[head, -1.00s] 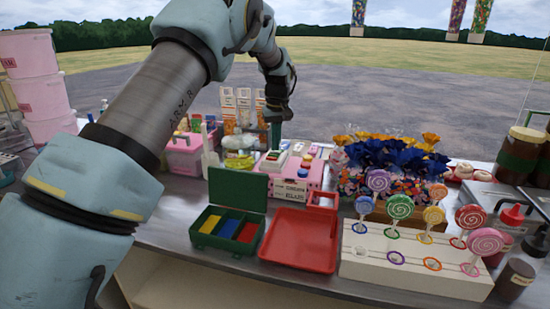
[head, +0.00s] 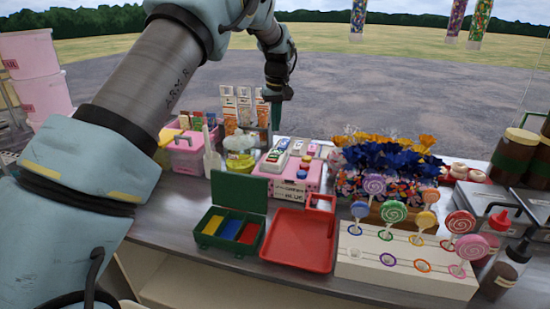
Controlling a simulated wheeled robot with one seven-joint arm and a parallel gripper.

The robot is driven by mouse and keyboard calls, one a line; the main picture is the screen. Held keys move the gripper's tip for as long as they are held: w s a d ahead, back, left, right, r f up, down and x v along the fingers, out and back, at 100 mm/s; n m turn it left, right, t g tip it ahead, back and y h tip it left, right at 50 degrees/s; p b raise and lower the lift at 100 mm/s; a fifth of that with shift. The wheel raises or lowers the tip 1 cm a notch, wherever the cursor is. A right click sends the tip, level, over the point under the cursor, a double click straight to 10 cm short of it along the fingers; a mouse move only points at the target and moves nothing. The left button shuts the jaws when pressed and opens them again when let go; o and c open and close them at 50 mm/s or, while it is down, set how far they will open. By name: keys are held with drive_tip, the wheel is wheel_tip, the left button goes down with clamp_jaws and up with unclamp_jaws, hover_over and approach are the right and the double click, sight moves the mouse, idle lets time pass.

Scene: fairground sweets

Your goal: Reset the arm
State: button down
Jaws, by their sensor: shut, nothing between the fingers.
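My arm reaches in from the left in the head view and bends down at the top middle. My gripper (head: 276,115) hangs above the back of the counter, over the pink box (head: 290,186) with pale blocks on top. It is shut and holds nothing. The fingertips are small in this view, and they appear apart from the things below.
A green box with coloured compartments (head: 213,242), a red tray (head: 300,238) and a white lollipop stand (head: 405,272) line the front. Dark blue wrapped bundles (head: 385,155) stand behind the stand. Pink tubs (head: 38,90) are at left, jars (head: 513,155) at right.

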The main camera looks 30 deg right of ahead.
drive_tip(key=shift+a, duration=0.1)
drive_tip(key=s+a+r+n, duration=0.1)
drive_tip(key=a, duration=2.5)
drive_tip(key=s+a+f, duration=0.2)
drive_tip(key=s+a, duration=1.6)
drive_tip(key=shift+s+a+f, duration=0.25)
drive_tip(key=shift+a+f, duration=0.05)
drive_tip(key=shift+f, duration=0.1)
drive_tip(key=shift+w, duration=0.15)
